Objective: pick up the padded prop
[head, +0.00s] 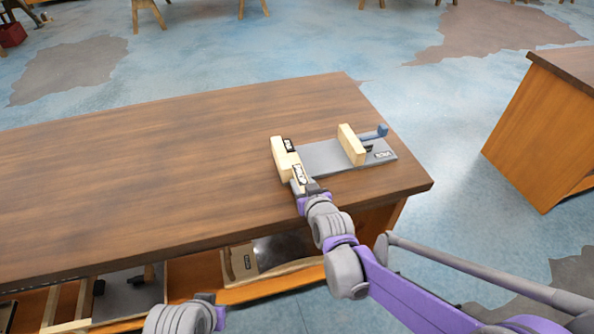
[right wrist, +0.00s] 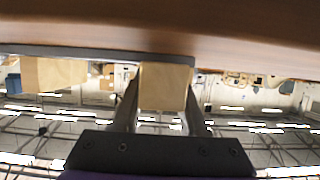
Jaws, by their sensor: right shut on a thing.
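The padded prop appears to be the clamp-like piece with a flat grey base (head: 325,156), two pale wooden blocks and a blue handle (head: 376,132). It is near the right end of the wooden table. My right gripper (head: 299,178) is at its left block (head: 283,157), coming from the table's front edge. In the right wrist view, that pale block (right wrist: 165,86) sits between my two dark fingers, which are shut on it. The other block (right wrist: 52,74) shows at the left there. I cannot tell whether the base touches the tabletop.
The brown tabletop (head: 150,160) is clear to the left of the prop. A shelf below holds a tray (head: 270,254) and other pieces (head: 130,293). Another wooden table (head: 545,125) stands at the right, across a strip of blue floor.

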